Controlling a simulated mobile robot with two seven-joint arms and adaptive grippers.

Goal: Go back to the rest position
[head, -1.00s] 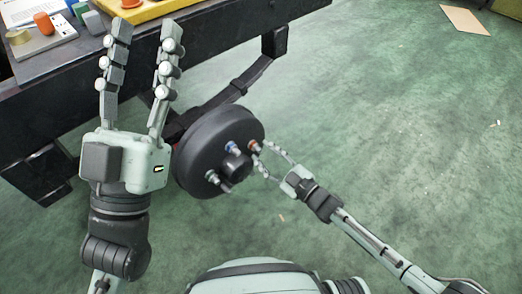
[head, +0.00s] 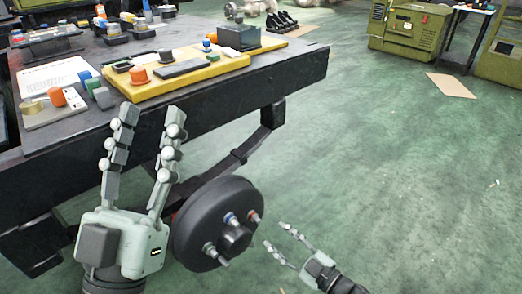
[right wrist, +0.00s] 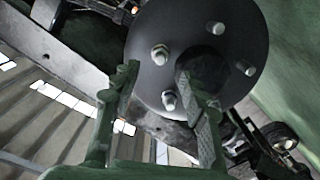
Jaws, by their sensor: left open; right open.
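My left gripper (head: 152,113) stands upright at the left of the head view, its two fingers spread and empty, in front of the table edge. My right gripper (head: 275,236) is open and empty at the lower middle, just right of the dark round wheel hub (head: 190,225) and apart from it. The hub carries studs with blue (head: 230,217), red (head: 253,215) and green (head: 208,247) pieces on them. In the right wrist view the open fingers (right wrist: 158,76) point at the hub's face (right wrist: 185,35), with nothing held between them.
A dark workbench (head: 300,75) fills the upper left, with a yellow tray (head: 205,73), an orange cylinder (head: 57,97) and small blocks. Green machines (head: 408,35) stand at the far right. A cardboard sheet (head: 450,85) lies on the floor. The right-hand floor is largely clear.

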